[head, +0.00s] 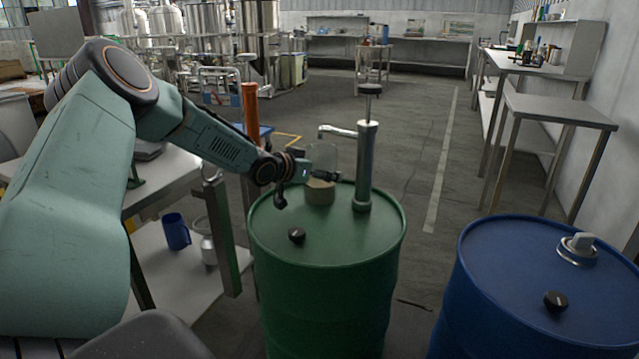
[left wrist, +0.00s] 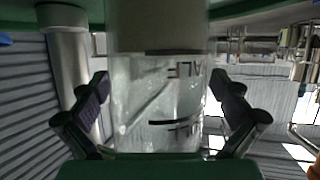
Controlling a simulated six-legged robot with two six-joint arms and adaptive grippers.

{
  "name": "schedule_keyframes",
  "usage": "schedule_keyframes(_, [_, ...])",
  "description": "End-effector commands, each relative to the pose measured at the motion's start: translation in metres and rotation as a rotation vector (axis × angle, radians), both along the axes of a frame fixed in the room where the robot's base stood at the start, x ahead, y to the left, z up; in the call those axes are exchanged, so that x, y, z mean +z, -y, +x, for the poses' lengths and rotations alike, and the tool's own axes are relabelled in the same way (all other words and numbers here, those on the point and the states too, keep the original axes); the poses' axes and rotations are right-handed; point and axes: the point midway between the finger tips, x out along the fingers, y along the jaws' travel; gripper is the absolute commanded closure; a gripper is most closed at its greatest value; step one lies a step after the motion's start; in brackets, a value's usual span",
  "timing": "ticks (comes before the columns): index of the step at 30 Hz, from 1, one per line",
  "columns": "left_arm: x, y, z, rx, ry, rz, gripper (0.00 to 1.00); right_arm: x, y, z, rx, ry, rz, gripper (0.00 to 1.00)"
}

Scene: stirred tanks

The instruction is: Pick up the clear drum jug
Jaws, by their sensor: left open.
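The clear jug (head: 322,157) is a see-through cylinder with dark markings. It appears to stand upright on a short tan block (head: 320,192) on top of the green drum (head: 275,225). My left gripper (head: 303,183) is open beside the jug, just above the drum top. In the left wrist view, which looks upside down, the jug (left wrist: 160,105) sits between the two open fingers, with a gap on each side. The arm partly covers the jug in the head view. My right gripper is out of view.
A steel hand pump (head: 365,165) rises from the drum just right of the jug, its spout reaching toward it. A black cap (head: 297,235) sits on the drum. A blue drum (head: 475,290) stands at right. A bench with a blue jug (head: 176,232) is at left.

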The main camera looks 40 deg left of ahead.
Motion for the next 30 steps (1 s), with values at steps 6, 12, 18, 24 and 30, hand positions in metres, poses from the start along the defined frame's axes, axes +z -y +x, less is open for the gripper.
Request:
schedule_keyframes(6, [0.0004,-0.0001,-0.0002,0.0,0.0,-0.001,0.14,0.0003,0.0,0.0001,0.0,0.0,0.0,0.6])
schedule_keyframes(12, [0.0002,-0.0002,-0.0003,0.0,0.0,-0.001,0.31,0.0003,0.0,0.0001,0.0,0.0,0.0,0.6])
schedule_keyframes(18, [0.0002,-0.0002,-0.0003,0.0,0.0,-0.001,0.48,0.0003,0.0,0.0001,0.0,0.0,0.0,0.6])
schedule_keyframes(24, [0.0003,-0.0002,-0.0003,0.0,0.001,-0.001,0.65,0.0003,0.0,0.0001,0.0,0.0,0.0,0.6])
schedule_keyframes(30, [0.0016,-0.0003,0.0002,0.001,0.003,0.0,0.72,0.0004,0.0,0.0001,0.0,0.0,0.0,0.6])
